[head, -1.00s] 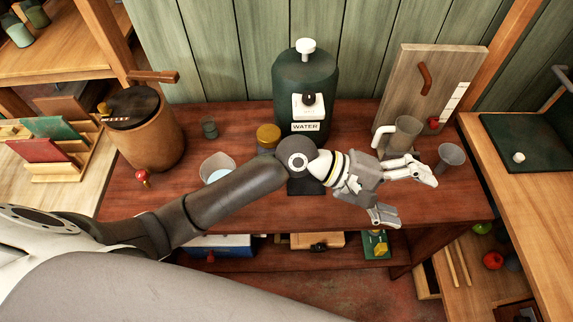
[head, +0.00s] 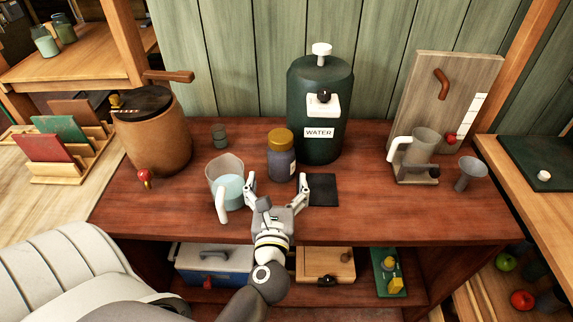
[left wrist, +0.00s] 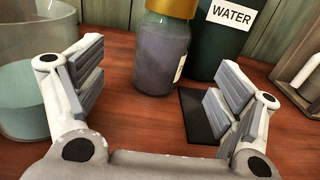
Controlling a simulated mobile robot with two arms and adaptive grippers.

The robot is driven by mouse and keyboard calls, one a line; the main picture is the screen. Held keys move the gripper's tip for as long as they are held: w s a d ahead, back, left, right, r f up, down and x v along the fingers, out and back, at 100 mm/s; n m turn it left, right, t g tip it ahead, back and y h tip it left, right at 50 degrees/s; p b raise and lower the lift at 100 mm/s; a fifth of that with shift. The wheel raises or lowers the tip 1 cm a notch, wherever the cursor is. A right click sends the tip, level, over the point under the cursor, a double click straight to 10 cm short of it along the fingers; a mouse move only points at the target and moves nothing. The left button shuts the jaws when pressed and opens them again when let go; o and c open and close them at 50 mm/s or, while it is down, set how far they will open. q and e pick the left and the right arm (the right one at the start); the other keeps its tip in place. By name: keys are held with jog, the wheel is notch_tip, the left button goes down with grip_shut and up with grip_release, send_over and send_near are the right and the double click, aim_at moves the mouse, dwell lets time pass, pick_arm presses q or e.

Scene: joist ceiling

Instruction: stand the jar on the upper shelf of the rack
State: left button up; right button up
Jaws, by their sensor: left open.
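The jar (head: 282,165) has a gold lid and dark purplish contents. It stands upright on the reddish wooden bench, just left of a black square mat (head: 323,190). My left gripper (head: 287,187) is open and empty in front of it, with its fingers spread to either side. In the left wrist view the jar (left wrist: 162,55) is beyond the open fingers (left wrist: 160,92), apart from them. A wooden shelf unit (head: 75,68) at the upper left, which may be the rack, bears green jars (head: 45,41). My right gripper is not in view.
A measuring jug (head: 226,180) stands close left of the gripper, and a green WATER dispenser (head: 319,105) is behind the jar. A brown crock (head: 152,135) and a small glass (head: 219,136) are further left. A clear cup on a stand (head: 418,155) and a funnel (head: 470,170) are right.

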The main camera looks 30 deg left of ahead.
aim_at(279, 165)
pick_arm(q)
jog(key=p+x, duration=0.1)
jog(key=x, duration=0.3)
jog(key=shift+w+a+r, duration=0.1)
jog(key=shift+w+a, duration=0.1)
jog(key=shift+w, duration=0.1)
jog(key=p+x, duration=0.1)
jog(key=x, duration=0.3)
jog(key=shift+w, duration=0.2)
jog(key=shift+w+a, duration=0.2)
jog(key=shift+w, duration=0.2)
jog(key=c, duration=1.5)
jog(key=shift+r, duration=0.1)
jog(key=shift+c, duration=0.2)
